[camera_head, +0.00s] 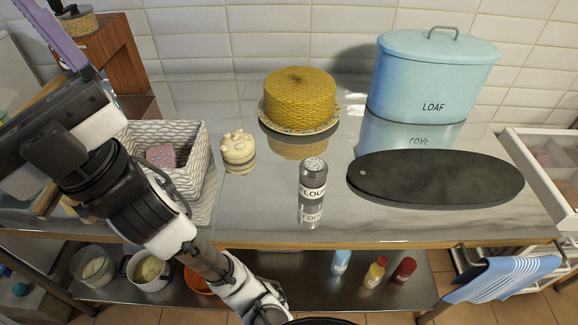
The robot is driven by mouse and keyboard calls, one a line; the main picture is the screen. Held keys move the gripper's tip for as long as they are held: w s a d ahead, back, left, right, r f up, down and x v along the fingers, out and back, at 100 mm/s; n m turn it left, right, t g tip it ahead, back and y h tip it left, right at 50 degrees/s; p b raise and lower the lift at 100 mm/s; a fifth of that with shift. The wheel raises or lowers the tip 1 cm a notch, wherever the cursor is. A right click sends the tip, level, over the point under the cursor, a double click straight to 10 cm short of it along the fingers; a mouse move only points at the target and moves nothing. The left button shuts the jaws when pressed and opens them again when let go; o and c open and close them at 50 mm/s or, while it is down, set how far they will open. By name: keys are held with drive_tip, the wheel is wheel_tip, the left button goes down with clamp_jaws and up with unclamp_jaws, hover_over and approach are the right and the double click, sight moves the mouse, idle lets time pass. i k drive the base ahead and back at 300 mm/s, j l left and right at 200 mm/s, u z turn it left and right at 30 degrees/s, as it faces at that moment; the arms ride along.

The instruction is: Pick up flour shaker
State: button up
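The flour shaker (313,178) is a small grey cylinder with a pale speckled top and a white label; the letters "LOU" show. It stands upright near the front middle of the shiny metal counter (270,215), which reflects it. My arm rises from the bottom middle to the upper left. The dark end part of my arm (60,115) is at the left edge, well left of the shaker and apart from it. A purple bar shows above this part; I cannot tell whether it is a finger. No clear pair of fingertips shows, so opening and contents are unclear.
A cream jar (238,152) and patterned basket (205,185) stand left of the shaker. A yellow cake-shaped item (299,97) is behind it. A dark oval board (436,178) lies right, before the blue LOAF bin (430,80). The counter around the shaker is clear.

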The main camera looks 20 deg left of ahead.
sight(313, 171)
drive_tip(key=i+l+u, duration=0.1)
drive_tip(key=u, duration=0.15)
drive_tip(key=l+u, duration=0.25)
drive_tip(key=z, duration=1.15)
drive_tip(key=k+j+z, duration=0.15)
drive_tip(key=j+z, duration=0.15)
drive_tip(key=k+j+z, duration=0.25)
drive_tip(key=k+j, duration=0.3)
drive_tip(key=j, duration=0.15)
drive_tip(key=k+j, duration=0.3)
drive_tip(key=j, duration=0.2)
